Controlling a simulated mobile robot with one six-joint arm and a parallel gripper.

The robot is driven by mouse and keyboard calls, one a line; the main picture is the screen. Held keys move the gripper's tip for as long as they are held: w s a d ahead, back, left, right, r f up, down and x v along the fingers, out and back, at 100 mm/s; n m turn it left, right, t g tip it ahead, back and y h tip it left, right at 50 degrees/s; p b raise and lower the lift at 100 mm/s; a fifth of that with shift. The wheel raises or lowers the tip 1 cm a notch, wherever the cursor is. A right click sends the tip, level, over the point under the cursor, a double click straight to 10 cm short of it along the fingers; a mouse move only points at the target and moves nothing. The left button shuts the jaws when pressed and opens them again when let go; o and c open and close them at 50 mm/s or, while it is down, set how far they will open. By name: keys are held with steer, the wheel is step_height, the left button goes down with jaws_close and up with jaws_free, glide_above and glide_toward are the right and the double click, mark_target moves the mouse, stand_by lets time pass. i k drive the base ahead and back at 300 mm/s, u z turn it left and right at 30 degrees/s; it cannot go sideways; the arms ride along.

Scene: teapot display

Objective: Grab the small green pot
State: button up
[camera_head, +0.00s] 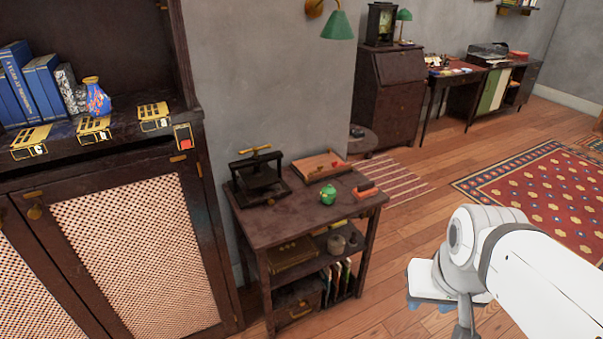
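The small green pot (328,195) stands upright on top of a dark wooden side table (285,222), near the middle of its top. My white arm reaches in from the right edge of the view. Its end, with my gripper (440,298), is low over the wooden floor, to the right of the table and well apart from the pot. The gripper's fingers are mostly hidden or too small to make out, so I cannot see whether they are open or shut.
Around the pot on the table are a black press (258,178), a wooden board (320,166) and a small orange-topped block (367,188). A dark cabinet (130,240) with mesh doors stands to the left. A grey wall (265,70) rises behind. The floor (410,235) at right is open.

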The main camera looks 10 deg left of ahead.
mark_target(328, 193)
steer(key=i, duration=1)
steer(key=u, duration=0.05)
